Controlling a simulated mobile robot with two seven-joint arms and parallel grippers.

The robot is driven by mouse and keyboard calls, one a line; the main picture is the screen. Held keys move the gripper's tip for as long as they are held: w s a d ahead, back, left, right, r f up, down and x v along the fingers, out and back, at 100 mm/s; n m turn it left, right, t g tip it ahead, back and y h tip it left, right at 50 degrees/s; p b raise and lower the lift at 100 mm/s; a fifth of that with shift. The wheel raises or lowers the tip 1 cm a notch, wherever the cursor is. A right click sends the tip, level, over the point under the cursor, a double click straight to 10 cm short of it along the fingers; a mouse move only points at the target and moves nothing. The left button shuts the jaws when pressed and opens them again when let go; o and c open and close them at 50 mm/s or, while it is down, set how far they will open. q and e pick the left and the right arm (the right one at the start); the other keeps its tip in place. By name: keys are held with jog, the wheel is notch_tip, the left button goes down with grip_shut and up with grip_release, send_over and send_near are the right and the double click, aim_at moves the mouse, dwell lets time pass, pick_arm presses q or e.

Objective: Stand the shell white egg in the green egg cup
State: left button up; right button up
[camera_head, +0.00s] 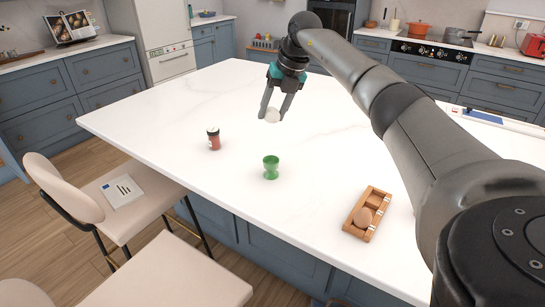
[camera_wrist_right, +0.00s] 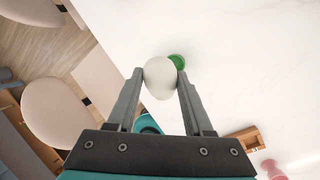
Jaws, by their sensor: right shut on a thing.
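The shell white egg (camera_head: 272,115) is held between the fingertips of my right gripper (camera_head: 275,108), above the white counter. In the right wrist view the egg (camera_wrist_right: 159,77) sits between the two fingers of the right gripper (camera_wrist_right: 159,80). The green egg cup (camera_head: 271,167) stands upright on the counter, nearer to me than the egg and apart from it. It also shows in the right wrist view as a green rim (camera_wrist_right: 178,61), partly hidden behind the egg and a finger. The cup's bowl looks empty in the head view. My left gripper is in neither view.
The counter (camera_head: 170,115) around the cup is clear. Pale chairs (camera_head: 130,200) stand at the left.

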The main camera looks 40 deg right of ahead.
jog(key=b, duration=0.2)
send_over(273, 169)
jog(key=w+d, duration=0.1)
notch_tip(273, 169, down, 12)
jog(key=shift+w+f, duration=0.1)
jog(key=shift+f, duration=0.1)
jog(key=shift+s+a+f, duration=0.2)
jog(key=shift+s+f, duration=0.1)
jog(key=shift+f, duration=0.4)
jog(key=o, duration=1)
jog(key=shift+r, duration=0.25)
jog(key=v, duration=0.4)
jog(key=p+v, duration=0.1)
jog(key=v, duration=0.3)
jog(key=p+v, duration=0.1)
jog(key=v, duration=0.4)
jog(key=shift+w+d, duration=0.1)
jog(key=shift+w, duration=0.25)
